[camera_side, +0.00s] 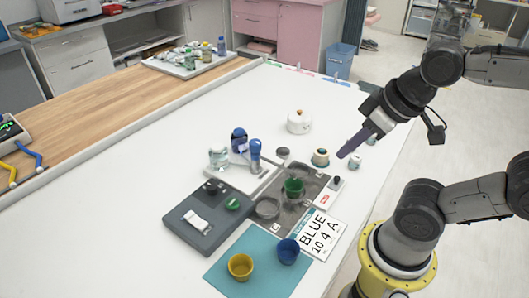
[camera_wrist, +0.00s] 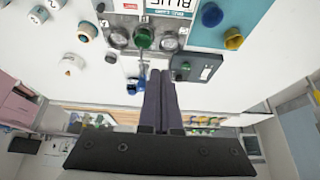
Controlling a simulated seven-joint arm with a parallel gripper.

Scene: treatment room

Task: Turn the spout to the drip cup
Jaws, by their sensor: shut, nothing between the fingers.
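A spout fixture with a blue upright body (camera_side: 255,150) stands on a pale base beside the grey tray. In the wrist view its slim pale-blue part (camera_wrist: 141,72) appears to point toward the tray. The grey tray (camera_side: 312,180) has round wells and a green cup (camera_side: 293,188) between two of them; the green cup also shows in the wrist view (camera_wrist: 144,38). Which vessel is the drip cup I cannot tell. My gripper (camera_side: 343,155) is shut and empty, above the table's right side, apart from the fixture. Its fingers also show in the wrist view (camera_wrist: 161,72).
A grey box (camera_side: 208,222) with knobs stands left of the tray. A blue cup (camera_side: 288,251) and yellow cup (camera_side: 240,267) sit on a teal mat (camera_side: 258,285). A card (camera_side: 316,235) reads BLUE 10 4 A. A white pot (camera_side: 299,122) and small jars (camera_side: 320,158) stand behind.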

